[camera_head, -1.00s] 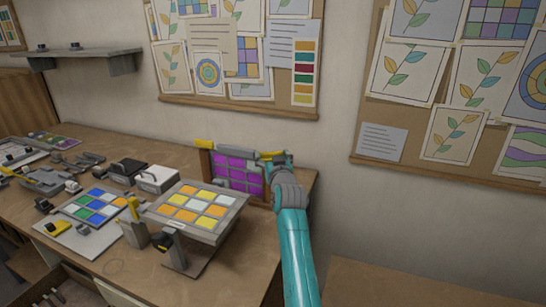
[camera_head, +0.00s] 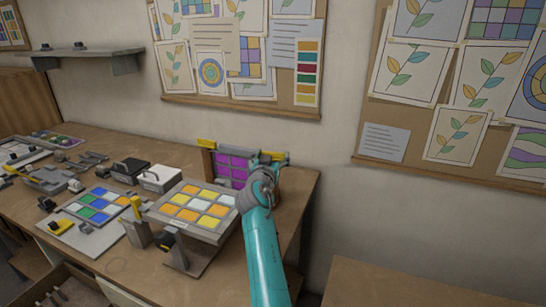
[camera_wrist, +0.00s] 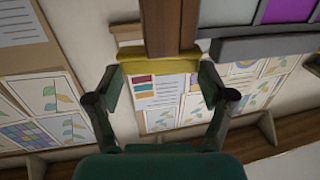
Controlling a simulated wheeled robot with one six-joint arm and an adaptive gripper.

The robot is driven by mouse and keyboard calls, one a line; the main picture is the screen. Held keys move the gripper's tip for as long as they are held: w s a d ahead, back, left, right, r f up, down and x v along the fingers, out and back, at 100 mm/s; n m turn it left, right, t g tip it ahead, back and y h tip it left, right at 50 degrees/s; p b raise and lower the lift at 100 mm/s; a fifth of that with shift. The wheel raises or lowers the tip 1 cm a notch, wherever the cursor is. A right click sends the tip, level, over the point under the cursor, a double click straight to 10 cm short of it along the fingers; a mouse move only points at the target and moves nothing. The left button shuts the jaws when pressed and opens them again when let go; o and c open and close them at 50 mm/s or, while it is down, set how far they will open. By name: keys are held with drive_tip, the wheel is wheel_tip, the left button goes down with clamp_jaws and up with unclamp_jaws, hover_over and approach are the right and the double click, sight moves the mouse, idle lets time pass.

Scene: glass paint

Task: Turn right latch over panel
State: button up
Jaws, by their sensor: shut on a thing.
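The purple panel (camera_head: 232,168) stands upright in a wooden frame at the back of the bench, below a grey top bar. Its lower right part is hidden by my arm. The yellow right latch (camera_head: 281,157) is at the frame's top right corner. In the wrist view the right latch (camera_wrist: 150,61) lies crosswise at the end of the wooden post (camera_wrist: 172,25), beside the grey bar (camera_wrist: 262,44). My gripper (camera_wrist: 158,80) is shut on the right latch, one finger at each end. In the head view my gripper (camera_head: 266,163) is partly hidden by my wrist.
A yellow left latch (camera_head: 206,143) is at the frame's other top corner. A stand with an orange and yellow tile panel (camera_head: 195,207) is close left of my arm. A white box (camera_head: 161,179) stands behind it. The wall is close behind the frame.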

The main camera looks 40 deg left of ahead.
drive_tip(key=shift+a+f+m+t+h, duration=0.1)
drive_tip(key=shift+m+t+h, duration=0.25)
drive_tip(key=shift+h, duration=0.25)
drive_tip(key=o, duration=1)
drive_tip(key=shift+o, duration=0.2)
drive_tip(key=shift+s, duration=0.1)
drive_tip(key=v, duration=1.2)
